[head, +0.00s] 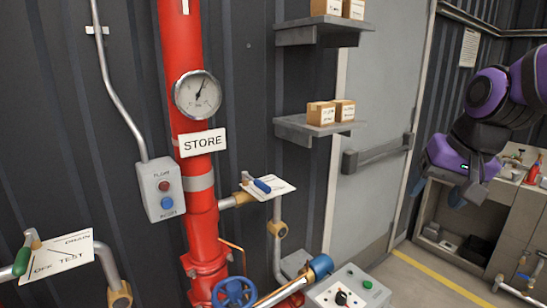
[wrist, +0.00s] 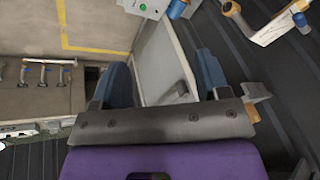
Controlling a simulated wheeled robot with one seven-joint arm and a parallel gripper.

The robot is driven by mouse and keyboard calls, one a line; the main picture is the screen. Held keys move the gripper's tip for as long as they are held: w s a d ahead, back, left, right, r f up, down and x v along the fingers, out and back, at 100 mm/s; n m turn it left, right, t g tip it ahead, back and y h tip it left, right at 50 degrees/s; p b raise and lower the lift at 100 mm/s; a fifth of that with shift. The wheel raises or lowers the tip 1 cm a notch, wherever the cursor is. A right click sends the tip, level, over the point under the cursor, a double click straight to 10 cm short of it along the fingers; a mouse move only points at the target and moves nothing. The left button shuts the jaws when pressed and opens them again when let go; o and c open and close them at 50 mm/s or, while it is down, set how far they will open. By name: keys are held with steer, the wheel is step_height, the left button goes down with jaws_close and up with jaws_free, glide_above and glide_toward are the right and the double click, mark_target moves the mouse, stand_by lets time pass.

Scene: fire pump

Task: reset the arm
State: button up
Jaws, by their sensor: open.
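My purple arm (head: 490,100) is raised and bent at the right of the head view. My gripper (head: 438,191) hangs at its end, in front of the grey door and the workbench. In the wrist view my gripper (wrist: 162,75) shows two blue fingers spread wide apart, with nothing held between them. The grey door (wrist: 165,62) shows beyond the gap between the fingers. The fingers touch nothing that I can see.
A red pipe (head: 190,120) with a gauge (head: 197,95) and a blue handwheel (head: 234,292) stands left of centre. Shelves (head: 315,128) with small boxes jut from the wall. A workbench (head: 495,215) stands behind my arm. A grey control box (head: 348,292) is at the bottom.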

steer(key=s+d+r+n+t+h, duration=0.1)
steer(key=s+d+r+n, duration=0.1)
steer(key=s, duration=1.1)
steer(key=shift+r+n+t+h, duration=0.2)
steer(key=shift+n+t+h, duration=0.1)
steer(key=shift+n, duration=0.3)
